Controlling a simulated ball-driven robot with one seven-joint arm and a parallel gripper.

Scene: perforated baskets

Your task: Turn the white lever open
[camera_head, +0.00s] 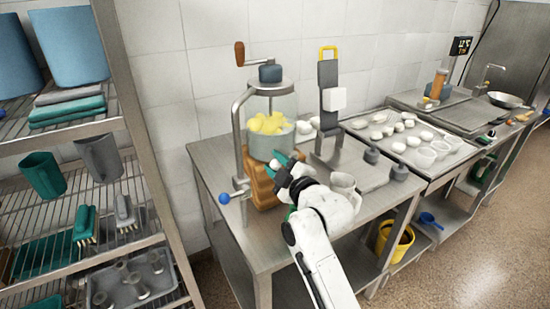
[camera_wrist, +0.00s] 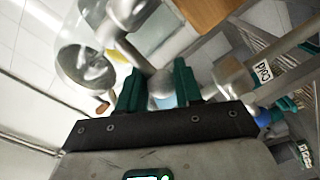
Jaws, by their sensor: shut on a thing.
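A glass jar machine (camera_head: 272,122) with yellow fruit inside, a wooden-handled crank on top and a brown stepped base stands at the left end of the steel counter. My gripper (camera_head: 283,165) is at the lower front of this machine. In the head view the gripper and hand cover this part. How far the lever is turned cannot be told.
A tube with a "Cold" label (camera_wrist: 262,72) is right of the fingers in the wrist view. A shelf rack (camera_head: 130,100) stands left.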

